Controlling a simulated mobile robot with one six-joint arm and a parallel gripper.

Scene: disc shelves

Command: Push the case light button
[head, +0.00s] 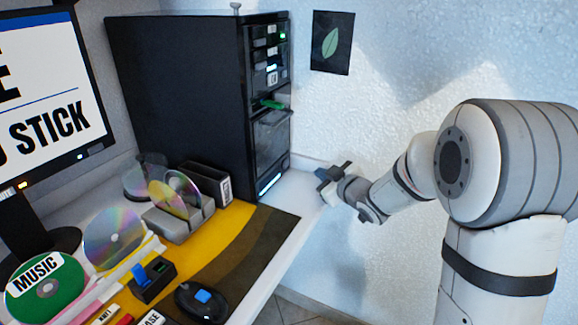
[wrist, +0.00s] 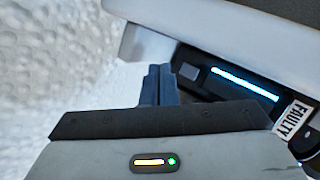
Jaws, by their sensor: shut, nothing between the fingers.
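The black computer case (head: 180,90) stands on the desk in the head view. A lit strip (head: 270,184) glows low on its front. In the wrist view the lit strip (wrist: 244,84) shows bluish white, with a small dark square (wrist: 189,73) beside its left end. This square looks like a button; I see no label that confirms it. My gripper (head: 322,176) is to the right of the lower case front, apart from it in the head view. In the wrist view my gripper (wrist: 159,70) is shut and empty, its fingertips just left of the square.
A label reading FAULTY (wrist: 291,118) is at the right of the wrist view. The desk holds a disc rack (head: 180,222), a dark mouse (head: 202,300), a green MUSIC disc (head: 48,287) and a monitor (head: 50,100). The white wall (head: 400,100) is behind my arm.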

